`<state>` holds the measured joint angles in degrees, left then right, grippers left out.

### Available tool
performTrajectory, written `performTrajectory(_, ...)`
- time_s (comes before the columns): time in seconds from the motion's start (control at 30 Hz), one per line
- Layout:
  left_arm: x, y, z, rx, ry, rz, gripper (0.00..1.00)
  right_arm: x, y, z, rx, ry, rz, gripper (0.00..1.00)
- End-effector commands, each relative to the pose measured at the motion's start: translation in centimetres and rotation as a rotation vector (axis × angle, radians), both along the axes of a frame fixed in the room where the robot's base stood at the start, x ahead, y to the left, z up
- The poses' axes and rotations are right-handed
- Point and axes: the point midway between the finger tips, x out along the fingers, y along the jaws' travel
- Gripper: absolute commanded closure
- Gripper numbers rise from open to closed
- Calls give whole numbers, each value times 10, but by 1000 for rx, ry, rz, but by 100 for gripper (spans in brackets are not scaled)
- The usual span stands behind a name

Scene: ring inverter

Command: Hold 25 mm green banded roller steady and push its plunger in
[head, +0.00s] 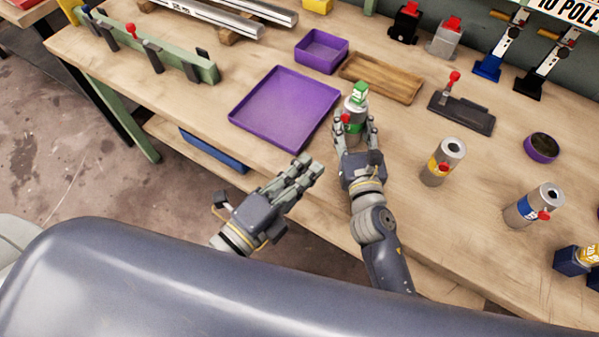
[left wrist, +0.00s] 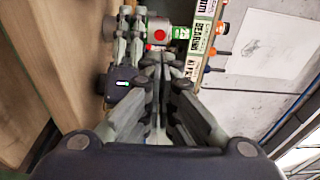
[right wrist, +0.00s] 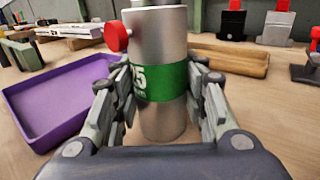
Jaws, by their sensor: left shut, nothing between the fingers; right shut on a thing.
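The green banded roller (head: 354,108) is a silver cylinder with a green band marked 25 and a red plunger knob (right wrist: 117,36) sticking out of its side. My right gripper (head: 356,128) is shut around the roller, fingers on both sides of the band in the right wrist view, and the roller is upright. The roller (left wrist: 158,28) also shows in the left wrist view, beyond my left fingers. My left gripper (head: 314,168) is shut and empty, left of and nearer than the roller, apart from it.
A purple tray (head: 262,135) lies left of the roller, with a smaller purple tray (head: 322,68) and a wooden tray (head: 410,90) behind. A yellow banded roller (head: 436,176) and a blue banded roller (head: 524,208) stand right. A black clamp (head: 465,115) lies behind them.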

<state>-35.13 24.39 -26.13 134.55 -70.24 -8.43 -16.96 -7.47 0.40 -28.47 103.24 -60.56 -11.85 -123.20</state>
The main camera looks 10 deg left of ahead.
Motion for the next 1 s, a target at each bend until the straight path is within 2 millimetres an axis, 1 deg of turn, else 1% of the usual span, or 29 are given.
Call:
performTrajectory(0.1,-7,4,-1,0,4,2,100,1,-2,-1,-3,1,-4,99)
performTrajectory(0.27,-12,6,-2,6,5,0,100,1,-2,-1,-3,1,-4,99)
performTrajectory(0.7,-13,7,-2,5,4,-1,100,1,-2,-1,-3,1,-4,99)
performTrajectory(0.73,-13,7,-2,6,5,-1,100,1,-2,-1,-3,1,-4,53)
performTrajectory(0.77,-13,7,-2,6,5,-1,100,1,-2,-1,-3,1,-4,47)
performTrajectory(0.8,-13,7,-2,7,4,-1,100,1,-2,-1,-3,1,-4,38)
performTrajectory(1.0,-13,7,-2,6,5,-1,100,0,-1,0,-1,1,-2,37)
